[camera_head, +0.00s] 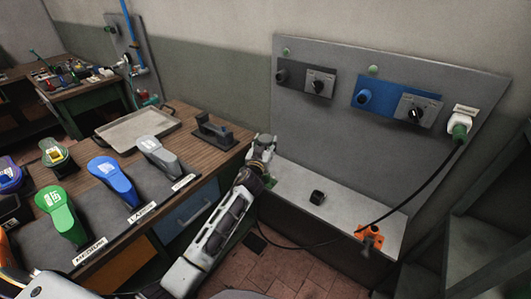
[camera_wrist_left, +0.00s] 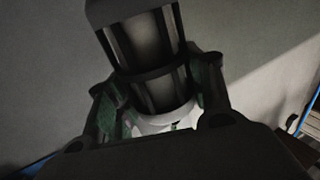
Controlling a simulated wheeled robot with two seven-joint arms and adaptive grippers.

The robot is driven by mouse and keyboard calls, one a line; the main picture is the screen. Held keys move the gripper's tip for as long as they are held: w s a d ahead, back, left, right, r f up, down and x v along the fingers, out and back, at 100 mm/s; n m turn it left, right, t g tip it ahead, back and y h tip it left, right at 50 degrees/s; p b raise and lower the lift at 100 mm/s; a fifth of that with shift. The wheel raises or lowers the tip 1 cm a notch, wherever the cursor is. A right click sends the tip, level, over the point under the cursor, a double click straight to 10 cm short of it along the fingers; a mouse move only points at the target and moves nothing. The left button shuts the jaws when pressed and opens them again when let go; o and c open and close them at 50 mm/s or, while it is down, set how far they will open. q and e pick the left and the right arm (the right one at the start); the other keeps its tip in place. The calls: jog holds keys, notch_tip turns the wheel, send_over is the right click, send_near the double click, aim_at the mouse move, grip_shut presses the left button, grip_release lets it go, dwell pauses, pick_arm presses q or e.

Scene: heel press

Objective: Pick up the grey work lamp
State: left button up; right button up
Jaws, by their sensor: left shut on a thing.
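My left gripper (camera_head: 262,158) is at the left end of the low grey ledge, in front of the wall panel. In the left wrist view, the left gripper (camera_wrist_left: 155,98) is shut on the grey work lamp (camera_wrist_left: 150,45), a dark grey cylinder with black bands and a pale lower part. The fingers sit on either side of it. In the head view the lamp is small and hard to tell from the gripper. My right gripper is not in view.
The ledge (camera_head: 290,185) holds a small black item (camera_head: 317,197) and an orange clamp (camera_head: 370,238). A black cable (camera_head: 425,188) hangs from a white plug (camera_head: 459,122). Left, a wooden bench (camera_head: 190,115) bears a tray (camera_head: 138,129), a dark bracket (camera_head: 212,131) and several coloured boot-shaped things.

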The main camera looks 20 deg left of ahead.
pick_arm(q)
jog(key=c, duration=0.3)
jog(key=shift+r, duration=0.2)
jog(key=shift+r, duration=0.15)
jog(key=shift+r+p, duration=0.3)
jog(key=shift+r, duration=4.45)
jog(key=shift+f, duration=0.1)
jog(key=shift+w+f+b, duration=0.1)
jog(key=shift+f+b, duration=0.4)
jog(key=shift+f, duration=1.15)
